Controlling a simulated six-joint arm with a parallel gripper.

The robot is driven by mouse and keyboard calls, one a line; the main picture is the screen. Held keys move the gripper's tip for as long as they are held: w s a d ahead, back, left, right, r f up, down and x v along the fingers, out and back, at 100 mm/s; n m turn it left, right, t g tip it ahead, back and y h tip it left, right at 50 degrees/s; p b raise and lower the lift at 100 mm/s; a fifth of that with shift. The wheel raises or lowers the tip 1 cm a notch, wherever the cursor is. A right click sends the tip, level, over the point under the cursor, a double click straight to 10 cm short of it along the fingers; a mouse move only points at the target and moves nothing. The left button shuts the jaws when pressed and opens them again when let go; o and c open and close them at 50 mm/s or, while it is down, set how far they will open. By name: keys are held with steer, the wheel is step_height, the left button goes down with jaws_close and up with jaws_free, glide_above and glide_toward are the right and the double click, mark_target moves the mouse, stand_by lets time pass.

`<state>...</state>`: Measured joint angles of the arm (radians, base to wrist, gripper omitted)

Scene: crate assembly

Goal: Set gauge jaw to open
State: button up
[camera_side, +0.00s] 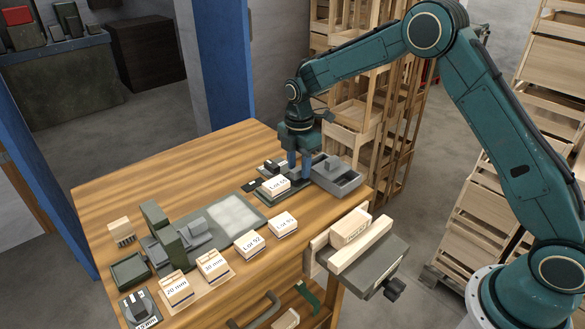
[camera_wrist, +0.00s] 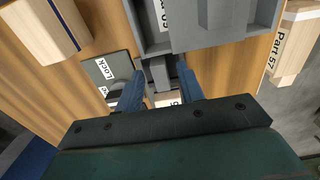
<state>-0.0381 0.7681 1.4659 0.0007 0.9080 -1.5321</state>
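My gripper (camera_side: 298,168) points down at the far right part of the workbench, beside a grey open-topped fixture (camera_side: 345,183) with a raised block. In the wrist view my gripper's two blue fingers (camera_wrist: 159,72) are apart, with a narrow grey upright piece (camera_wrist: 157,76) between them. It may be the gauge jaw, but no label on it is legible. I cannot tell whether either finger touches it. The grey fixture (camera_wrist: 212,43) lies just beyond the fingers. A grey plate marked "Lock" (camera_wrist: 103,68) is left of the fingers. A pale labelled piece shows partly between them.
A block marked Lot 65 (camera_side: 275,187) sits close to my gripper. Blocks marked Lot 92 (camera_side: 250,244), 30 mm (camera_side: 212,266) and 20 mm (camera_side: 177,288) stand along the front. A green device (camera_side: 165,242) is at left. A vise (camera_side: 358,252) holds a wooden block. The bench's back left is clear.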

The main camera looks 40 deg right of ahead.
mark_target(299, 168)
step_height(299, 168, up, 14)
steer(key=shift+f, duration=0.15)
stand_by(0.5)
steer(key=s+d+r+m+t, duration=0.1)
steer(key=s+r+m, duration=0.4)
steer(key=s, duration=0.4)
steer(key=s+r+m+t, duration=0.2)
steer(key=s+r+m, duration=0.2)
steer(key=s+r, duration=0.3)
steer(key=s+f+m+t, duration=0.1)
steer(key=s+m, duration=0.3)
steer(key=s, duration=0.6)
steer(key=s+d+f+m+t, duration=0.1)
steer(key=s+f+m, duration=0.2)
steer(key=s, duration=0.7)
steer(key=shift+f+m+t, duration=0.3)
steer(key=shift+m, duration=0.7)
